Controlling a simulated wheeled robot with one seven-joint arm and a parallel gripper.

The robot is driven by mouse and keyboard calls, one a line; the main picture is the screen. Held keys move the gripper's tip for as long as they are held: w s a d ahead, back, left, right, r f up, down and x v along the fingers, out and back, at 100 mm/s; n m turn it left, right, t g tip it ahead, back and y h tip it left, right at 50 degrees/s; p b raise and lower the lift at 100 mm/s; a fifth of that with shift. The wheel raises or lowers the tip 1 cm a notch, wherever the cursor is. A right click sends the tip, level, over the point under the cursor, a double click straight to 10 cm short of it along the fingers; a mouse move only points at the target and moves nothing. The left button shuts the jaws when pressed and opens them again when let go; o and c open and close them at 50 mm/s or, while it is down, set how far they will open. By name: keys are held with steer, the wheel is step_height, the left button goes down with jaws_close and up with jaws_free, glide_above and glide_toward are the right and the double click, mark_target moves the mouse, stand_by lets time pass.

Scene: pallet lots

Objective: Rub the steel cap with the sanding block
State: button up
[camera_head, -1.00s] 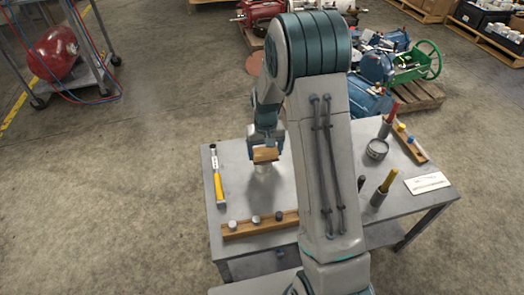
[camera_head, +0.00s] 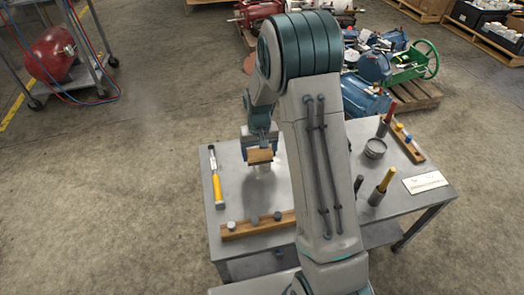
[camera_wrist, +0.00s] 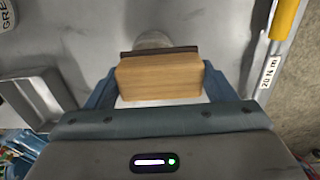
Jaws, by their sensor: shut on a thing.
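My gripper (camera_head: 260,149) is shut on the sanding block (camera_head: 260,156), a wooden block with a dark underside layer. The block also shows between the fingers in the wrist view (camera_wrist: 160,76). Right below or beside the block is a pale, round metal piece (camera_head: 263,168), partly hidden by it; in the wrist view its rounded top (camera_wrist: 152,40) shows just past the block's dark edge. It may be the steel cap. I cannot tell whether block and metal touch. Small grey and dark caps (camera_head: 255,220) sit on a wooden rail (camera_head: 262,229) at the table's front.
A yellow-handled torque wrench (camera_head: 216,180) lies at the grey table's (camera_head: 233,193) left. On the right are a round tin (camera_head: 375,148), a red-handled tool (camera_head: 386,118), a yellow-handled tool (camera_head: 383,187), a second rail (camera_head: 409,145) with caps and a white card (camera_head: 425,182).

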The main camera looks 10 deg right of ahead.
steer(key=shift+d, duration=0.1)
steer(key=shift+d, duration=0.8)
steer(key=shift+a, duration=0.1)
steer(key=shift+a, duration=0.85)
steer(key=shift+d, duration=0.15)
steer(key=shift+d, duration=0.8)
steer(key=shift+a, duration=0.15)
steer(key=shift+a, duration=0.8)
steer(key=shift+d, duration=0.2)
